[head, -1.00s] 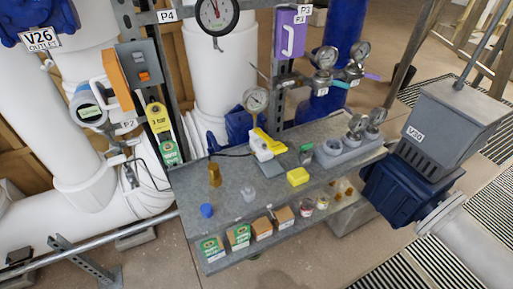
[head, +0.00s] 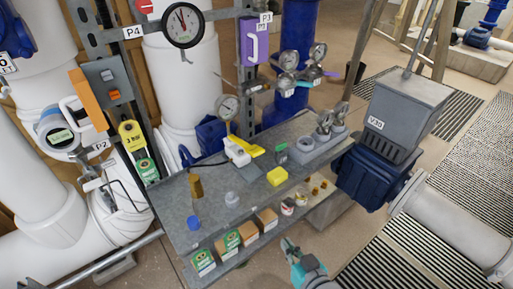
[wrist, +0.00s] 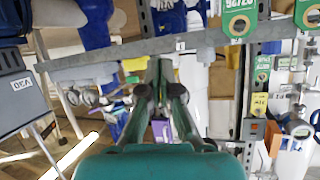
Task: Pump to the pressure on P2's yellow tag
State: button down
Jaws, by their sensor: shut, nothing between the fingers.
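A yellow tag reading 3 bar (head: 131,136) hangs beside the P2 label (head: 98,146), with a green tag (head: 147,170) below it. A round instrument (head: 58,135) with a greenish display is left of P2; its reading is too small to tell. A hand pump with a yellow lever (head: 245,148) sits on the grey bench, a dial gauge (head: 228,106) at its back; the needle is unreadable. My gripper (head: 288,245) is shut and empty in front of the bench, low in the head view. Its fingers (wrist: 162,80) show in the wrist view, apart from the pump.
The bench (head: 215,207) also bears a yellow block (head: 277,176), a blue cap (head: 194,222), a brass fitting (head: 195,186) and grey cups. Small boxes (head: 232,240) line the lower shelf. The grey V30 box (head: 400,110) stands right. Open floor lies in front.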

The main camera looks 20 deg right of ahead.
jog(key=w+d+r+n+g+y, duration=0.1)
jog(key=w+r+n, duration=0.1)
jog(key=w+r, duration=0.6)
jog(key=w+d+r+n+y, duration=0.1)
jog(key=w+r+n+y, duration=0.1)
jog(key=w+r, duration=0.7)
jog(key=shift+w+d+r+g, duration=0.15)
jog(key=shift+d+r+g, duration=0.2)
jog(key=shift+r, duration=2.8)
jog(key=shift+a, duration=0.1)
send_over(258, 151)
jog(key=w, duration=0.1)
jog(key=f, duration=0.5)
jog(key=shift+w+a, duration=0.15)
jog(key=shift+a, duration=0.05)
jog(key=shift+s+d+f, duration=0.1)
jog(key=shift+s+f, duration=0.1)
jog(key=shift+f, duration=0.4)
jog(key=shift+s+d+f, duration=0.1)
jog(key=shift+s+f, duration=0.1)
jog(key=shift+f, duration=0.35)
jog(key=shift+s+f, duration=0.15)
jog(key=shift+f, duration=0.5)
